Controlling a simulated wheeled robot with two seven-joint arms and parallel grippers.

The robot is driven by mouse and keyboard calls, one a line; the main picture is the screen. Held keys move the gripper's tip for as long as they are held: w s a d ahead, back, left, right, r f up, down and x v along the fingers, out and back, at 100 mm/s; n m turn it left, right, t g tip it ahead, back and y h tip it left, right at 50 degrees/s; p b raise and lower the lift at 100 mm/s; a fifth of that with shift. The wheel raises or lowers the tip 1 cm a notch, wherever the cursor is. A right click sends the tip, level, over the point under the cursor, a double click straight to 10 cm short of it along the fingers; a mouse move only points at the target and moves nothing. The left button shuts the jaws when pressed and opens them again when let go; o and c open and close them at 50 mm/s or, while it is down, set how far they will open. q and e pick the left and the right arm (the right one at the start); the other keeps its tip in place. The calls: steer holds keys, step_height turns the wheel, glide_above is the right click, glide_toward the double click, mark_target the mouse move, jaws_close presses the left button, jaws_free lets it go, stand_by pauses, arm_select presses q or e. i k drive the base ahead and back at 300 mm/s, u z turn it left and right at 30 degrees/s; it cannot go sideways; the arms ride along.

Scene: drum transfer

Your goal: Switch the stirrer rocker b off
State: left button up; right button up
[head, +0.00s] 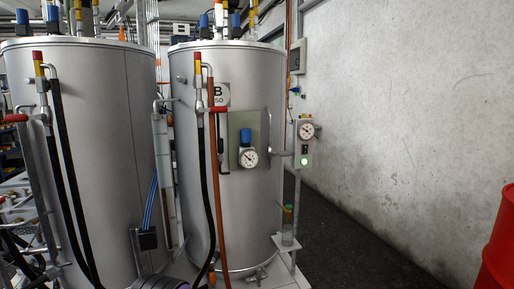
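The tank marked B (190,140) is a tall steel cylinder in the middle of the head view. To its right, a small grey switch box (304,155) sits on a narrow post. A small dark part (305,149), which may be the stirrer rocker b, is on its face; its position is too small to tell. Just below it a round lamp (304,161) glows green. A round dial gauge (307,131) is directly above the box. Neither of my grippers can be made out in this view.
Another steel tank (100,150) stands at the left. Black and orange hoses (222,220) hang in front of tank B. A gauge with a blue part (248,157) is on its front. A red drum (500,245) stands at the right edge. Dark floor (370,250) there is clear.

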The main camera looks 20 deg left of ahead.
mark_target(304, 147)
steer(key=z, duration=0.2)
steer(key=i, duration=2.45)
steer(key=u, duration=0.2)
